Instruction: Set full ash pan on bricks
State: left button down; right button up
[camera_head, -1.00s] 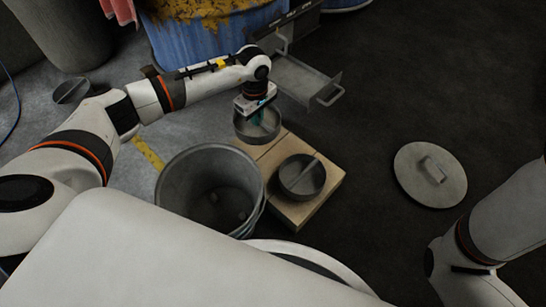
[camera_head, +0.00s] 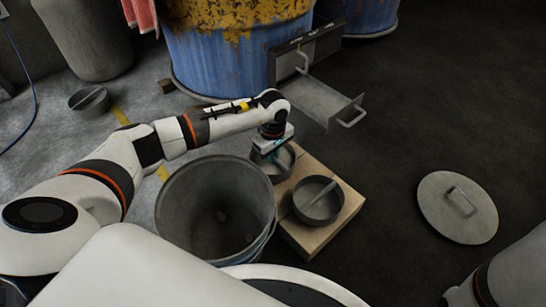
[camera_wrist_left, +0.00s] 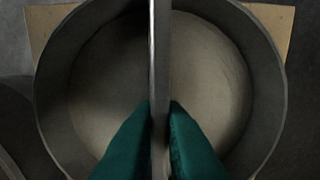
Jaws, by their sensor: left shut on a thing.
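My left gripper (camera_head: 271,146) is shut on the bar across a round grey metal pan (camera_head: 281,174). In the left wrist view, the green fingertips (camera_wrist_left: 160,112) pinch the bar of this pan (camera_wrist_left: 60,100) from both sides. The pan is level over the back left part of the tan bricks (camera_head: 309,163); I cannot tell whether it touches them. Its inside looks pale and smooth; I cannot tell ash from bare floor. A second round pan (camera_head: 318,202) with a crossbar sits on the front of the bricks. My right gripper is out of view.
A large grey bucket (camera_head: 215,205) stands just left of the bricks. Behind are a blue barrel (camera_head: 222,65) and an open drawer (camera_head: 325,101) with a handle. A round lid (camera_head: 457,207) lies right. Another pan (camera_head: 90,103) stands far left.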

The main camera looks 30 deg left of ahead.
pick_arm(q)
jog(key=c, duration=1.5)
grip_release()
jog(key=shift+f, duration=0.1)
